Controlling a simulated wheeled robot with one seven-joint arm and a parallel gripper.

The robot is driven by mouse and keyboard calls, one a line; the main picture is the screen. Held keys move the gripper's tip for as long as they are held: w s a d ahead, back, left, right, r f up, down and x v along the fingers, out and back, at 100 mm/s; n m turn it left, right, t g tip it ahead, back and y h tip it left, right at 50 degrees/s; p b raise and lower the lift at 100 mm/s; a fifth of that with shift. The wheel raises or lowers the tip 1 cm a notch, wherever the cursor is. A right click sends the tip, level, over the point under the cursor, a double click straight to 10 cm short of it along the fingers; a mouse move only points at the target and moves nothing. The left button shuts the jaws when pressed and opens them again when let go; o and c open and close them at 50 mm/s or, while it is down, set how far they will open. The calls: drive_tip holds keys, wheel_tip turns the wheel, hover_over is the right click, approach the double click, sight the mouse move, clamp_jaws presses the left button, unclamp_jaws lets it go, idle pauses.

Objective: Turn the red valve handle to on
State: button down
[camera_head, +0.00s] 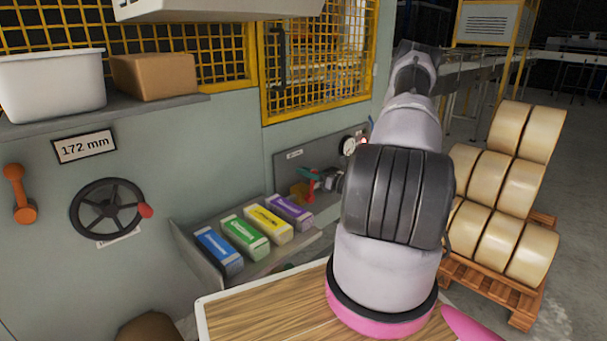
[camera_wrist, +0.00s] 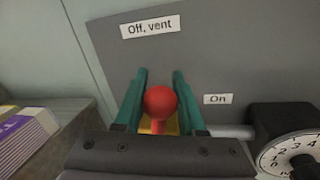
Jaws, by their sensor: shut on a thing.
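The red valve handle (camera_wrist: 160,103) ends in a round red knob, seen between the two teal fingers of my gripper (camera_wrist: 159,76) in the wrist view. The gripper is shut on it. The panel (camera_wrist: 230,60) behind bears an "Off, vent" label (camera_wrist: 150,27) above the knob and an "On" label (camera_wrist: 218,99) to its right. Part of a yellow body shows behind the knob; the rest of the valve is hidden by my gripper. In the head view, my gripper (camera_head: 308,176) is small at the wall panel, with some red beside it.
A dial (camera_wrist: 291,158) on a black housing stands close at the right in the wrist view. A shelf (camera_head: 190,247) with several coloured cartons lies left of my gripper. A black handwheel (camera_head: 107,209) and an orange lever (camera_head: 20,193) are farther left.

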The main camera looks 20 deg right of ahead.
drive_tip(key=d+m, duration=0.1)
drive_tip(key=d+f+m, duration=0.1)
drive_tip(key=m, duration=0.1)
drive_tip(key=w+d+m+t, duration=0.1)
drive_tip(key=m, duration=0.1)
drive_tip(key=shift+d+f, duration=0.15)
drive_tip(key=shift+d, duration=0.05)
drive_tip(key=shift+w+d+f+m+t+h, duration=0.25)
drive_tip(key=shift+d+f+m, duration=0.35)
drive_tip(key=shift+m, duration=0.65)
drive_tip(key=shift+w+d+f+m+t+h, duration=0.2)
drive_tip(key=shift+d+f+m, duration=0.35)
drive_tip(key=shift+m, duration=0.65)
drive_tip(key=shift+w+d+f+m+t+h, duration=0.2)
drive_tip(key=shift+d+f+m, duration=0.4)
drive_tip(key=shift+m, duration=0.65)
drive_tip(key=shift+a+f, duration=0.1)
drive_tip(key=shift+f, duration=0.1)
drive_tip(key=c, duration=0.5)
unclamp_jaws()
